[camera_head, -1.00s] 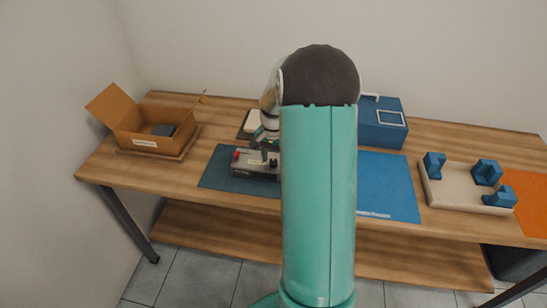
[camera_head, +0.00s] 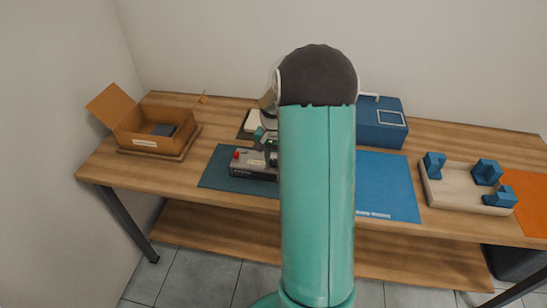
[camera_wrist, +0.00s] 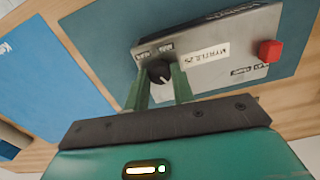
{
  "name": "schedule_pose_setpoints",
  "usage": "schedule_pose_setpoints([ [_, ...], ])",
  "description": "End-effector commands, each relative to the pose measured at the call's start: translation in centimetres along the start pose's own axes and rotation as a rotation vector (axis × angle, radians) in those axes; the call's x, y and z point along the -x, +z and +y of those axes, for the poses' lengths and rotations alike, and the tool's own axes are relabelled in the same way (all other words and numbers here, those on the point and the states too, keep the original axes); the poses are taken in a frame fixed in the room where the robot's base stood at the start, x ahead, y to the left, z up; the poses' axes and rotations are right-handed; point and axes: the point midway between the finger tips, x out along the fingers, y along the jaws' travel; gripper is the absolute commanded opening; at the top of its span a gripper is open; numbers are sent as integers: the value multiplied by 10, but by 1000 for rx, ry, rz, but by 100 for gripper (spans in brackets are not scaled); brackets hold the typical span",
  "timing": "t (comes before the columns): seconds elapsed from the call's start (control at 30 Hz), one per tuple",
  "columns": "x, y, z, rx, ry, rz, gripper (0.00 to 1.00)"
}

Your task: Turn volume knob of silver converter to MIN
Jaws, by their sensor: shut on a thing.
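The silver converter (camera_head: 252,163) lies on a dark teal mat, partly hidden behind my arm in the head view. In the wrist view the converter (camera_wrist: 205,62) fills the upper middle, with a red button (camera_wrist: 270,50), a white label strip and small printed marks. Its black volume knob (camera_wrist: 158,71) is at the near end, with two small marks beside it that are too small to read surely. My gripper (camera_wrist: 160,82) has its two green fingers on either side of the knob, shut on it. In the head view my gripper (camera_head: 271,152) is mostly hidden by my arm.
The teal mat (camera_head: 216,172) and a blue mat (camera_head: 388,185) lie on the wooden table. An open cardboard box (camera_head: 150,143) stands at left, a blue case (camera_head: 382,133) behind. A pale tray (camera_head: 460,195) with blue blocks is at right.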

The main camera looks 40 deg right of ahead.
Motion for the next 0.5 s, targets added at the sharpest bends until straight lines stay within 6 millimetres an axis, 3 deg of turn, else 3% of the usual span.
schedule_pose_setpoints([
  [0.5,1,0,0,473,0,1,2],
])
